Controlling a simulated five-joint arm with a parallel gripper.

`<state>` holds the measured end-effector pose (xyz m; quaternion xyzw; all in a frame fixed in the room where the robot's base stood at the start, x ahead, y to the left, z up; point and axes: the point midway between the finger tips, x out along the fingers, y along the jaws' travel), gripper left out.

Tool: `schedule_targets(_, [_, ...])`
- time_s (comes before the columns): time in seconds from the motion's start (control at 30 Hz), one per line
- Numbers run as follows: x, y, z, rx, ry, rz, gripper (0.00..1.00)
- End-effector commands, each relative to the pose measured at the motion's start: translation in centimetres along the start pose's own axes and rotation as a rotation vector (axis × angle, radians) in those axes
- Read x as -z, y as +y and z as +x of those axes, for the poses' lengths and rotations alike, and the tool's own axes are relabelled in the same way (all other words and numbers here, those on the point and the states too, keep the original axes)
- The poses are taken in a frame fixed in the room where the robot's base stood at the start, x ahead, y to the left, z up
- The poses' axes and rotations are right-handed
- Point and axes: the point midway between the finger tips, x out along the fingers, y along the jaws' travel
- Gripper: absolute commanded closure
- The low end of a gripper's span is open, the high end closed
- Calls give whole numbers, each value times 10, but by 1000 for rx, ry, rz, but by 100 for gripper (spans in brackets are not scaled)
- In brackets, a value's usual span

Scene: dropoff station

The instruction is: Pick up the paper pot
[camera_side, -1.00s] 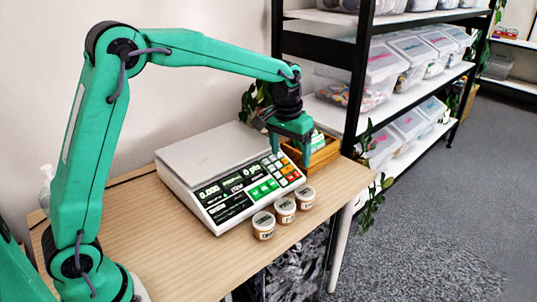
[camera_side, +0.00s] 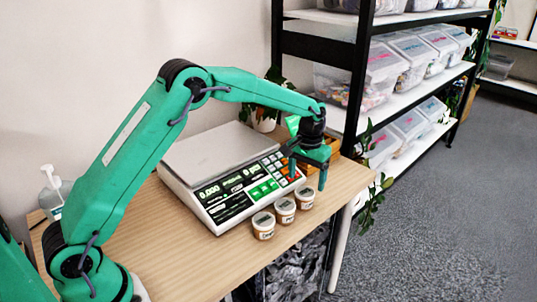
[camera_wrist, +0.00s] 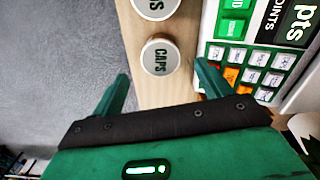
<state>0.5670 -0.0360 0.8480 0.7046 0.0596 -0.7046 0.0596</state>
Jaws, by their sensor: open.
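Three small tan pots with pale lids stand in a row along the scale's front edge: a left pot (camera_side: 263,226), a middle pot (camera_side: 285,211) and a right pot (camera_side: 305,197). I cannot read which one is paper in the side view. In the wrist view one lid (camera_wrist: 160,57) reads "CAPS", and another lid (camera_wrist: 156,6) is cut off by the top edge. My gripper (camera_side: 307,182) is open and empty above the right end of the row. In the wrist view its fingers (camera_wrist: 163,76) lie either side of and below the "CAPS" pot.
The scale (camera_side: 225,180) with its keypad stands close behind the pots. A wooden box (camera_side: 333,155) is partly hidden behind my gripper. The table (camera_side: 180,262) is bare at front left; its edge runs close to the pots. Shelves (camera_side: 410,95) stand behind right.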

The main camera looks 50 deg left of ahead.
Motion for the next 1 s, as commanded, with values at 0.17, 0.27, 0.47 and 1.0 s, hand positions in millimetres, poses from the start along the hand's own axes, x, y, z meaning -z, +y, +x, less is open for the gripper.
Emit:
schedule_targets(0.17, [0,0,13,0,-1,0,23])
schedule_targets(0.27, [0,0,15,0,0,0,23])
schedule_targets(0.47, [-1,0,19,0,-1,0,23])
schedule_targets(1.0, [-2,-1,66,0,-1,0,23])
